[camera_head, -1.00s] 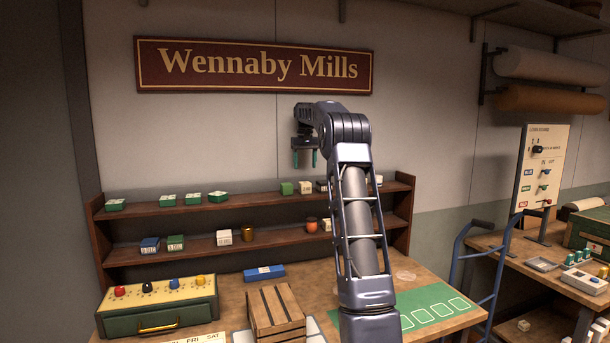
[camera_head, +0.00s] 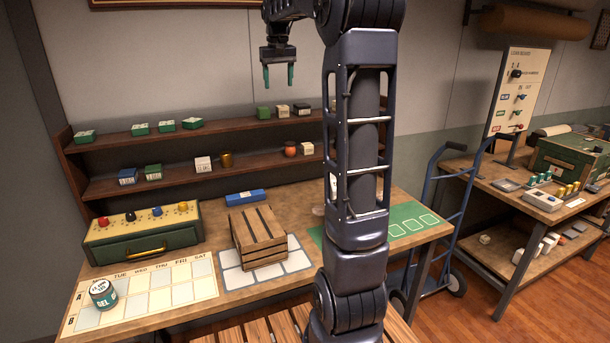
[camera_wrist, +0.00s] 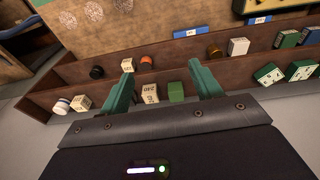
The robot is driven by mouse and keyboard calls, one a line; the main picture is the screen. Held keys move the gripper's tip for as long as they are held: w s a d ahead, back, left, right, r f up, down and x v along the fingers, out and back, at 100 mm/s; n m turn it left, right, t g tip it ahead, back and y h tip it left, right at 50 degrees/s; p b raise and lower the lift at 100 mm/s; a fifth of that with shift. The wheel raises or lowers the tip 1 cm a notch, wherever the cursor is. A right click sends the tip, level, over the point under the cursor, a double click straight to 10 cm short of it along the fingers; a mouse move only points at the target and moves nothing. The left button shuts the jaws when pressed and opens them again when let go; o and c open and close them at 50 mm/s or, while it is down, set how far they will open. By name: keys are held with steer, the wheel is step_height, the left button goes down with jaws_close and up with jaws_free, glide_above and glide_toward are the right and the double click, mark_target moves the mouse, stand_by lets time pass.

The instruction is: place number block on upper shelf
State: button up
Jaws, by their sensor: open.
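One pale block (camera_head: 282,110) is on the upper shelf (camera_head: 235,124), between a green block (camera_head: 263,112) and a dark-topped block (camera_head: 302,108). Another pale block (camera_head: 203,163) is on the lower shelf (camera_head: 180,179), left of a brass cup (camera_head: 225,159). My gripper (camera_head: 280,82) is open and empty, pointing down above the upper-shelf blocks. In the wrist view, the pale marked block (camera_wrist: 150,93) and green block (camera_wrist: 176,91) show between the open fingers, apart from them. I cannot read the markings surely.
Green-and-white boxes (camera_head: 140,128) stand on the upper shelf's left. The lower shelf also holds blue and green boxes, an orange pot (camera_head: 290,149) and a small white block (camera_head: 307,148). A wooden crate (camera_head: 258,238) and a gel jar (camera_head: 103,294) stand on the table.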

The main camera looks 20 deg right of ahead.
steer(key=s+a+f+t, duration=0.1)
steer(key=s+f, duration=0.5)
steer(key=s, duration=0.5)
steer(key=s+a+f+t, duration=0.1)
steer(key=s+f, duration=0.5)
steer(key=s, duration=0.6)
steer(key=s+a+f, duration=0.2)
steer(key=s+f, duration=0.5)
steer(key=s, duration=0.4)
steer(key=shift+s+a+t, duration=0.2)
steer(key=shift+a+t, duration=0.2)
